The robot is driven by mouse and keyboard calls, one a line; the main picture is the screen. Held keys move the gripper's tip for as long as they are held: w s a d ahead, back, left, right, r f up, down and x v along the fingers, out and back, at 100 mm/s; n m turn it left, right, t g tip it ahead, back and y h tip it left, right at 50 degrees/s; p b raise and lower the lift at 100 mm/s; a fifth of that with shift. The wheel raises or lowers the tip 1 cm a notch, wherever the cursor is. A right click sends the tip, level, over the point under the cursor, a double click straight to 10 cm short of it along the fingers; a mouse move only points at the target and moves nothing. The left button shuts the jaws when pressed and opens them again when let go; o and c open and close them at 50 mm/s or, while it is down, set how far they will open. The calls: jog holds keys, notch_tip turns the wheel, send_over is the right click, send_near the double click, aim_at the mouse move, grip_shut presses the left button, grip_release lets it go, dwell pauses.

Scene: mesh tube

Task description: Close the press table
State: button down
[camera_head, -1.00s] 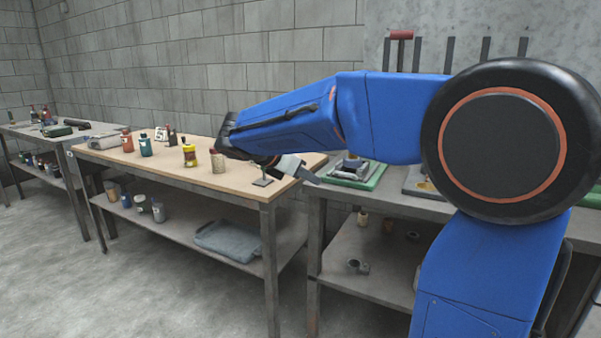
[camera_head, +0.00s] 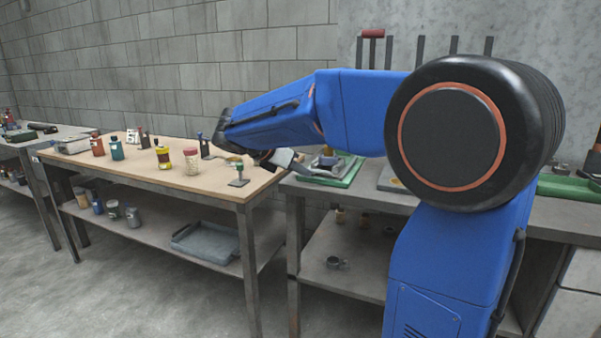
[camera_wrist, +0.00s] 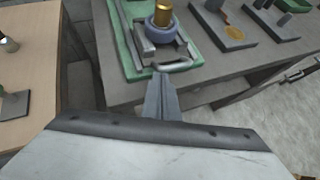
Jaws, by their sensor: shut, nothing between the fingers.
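A grey metal fixture with a front bar handle (camera_wrist: 168,66) sits on a green base (camera_wrist: 127,52) in the wrist view. A blue-grey ring (camera_wrist: 160,33) with a brass cylinder (camera_wrist: 164,14) stands on it. I take this fixture to be the press, but cannot tell how far its table is open. In the head view the fixture (camera_head: 325,163) is partly hidden by my arm. My gripper (camera_wrist: 161,74) is shut and empty. Its tips appear at the front edge of the bar handle; I cannot tell whether they touch.
The fixture stands on a grey bench (camera_head: 310,193). A wooden-topped table (camera_head: 150,172) with several bottles is to its left, with a gap between. More grey plates (camera_wrist: 230,36) lie right of the fixture. A floor area shows at the lower right of the wrist view.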

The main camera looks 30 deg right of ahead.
aim_at(318, 158)
jog(key=w+d, duration=0.2)
jog(key=d, duration=0.1)
jog(key=w+d, duration=0.5)
jog(key=d, duration=0.1)
jog(key=shift+w+d, duration=0.45)
jog(key=shift+d, duration=0.05)
jog(key=shift+r, duration=0.1)
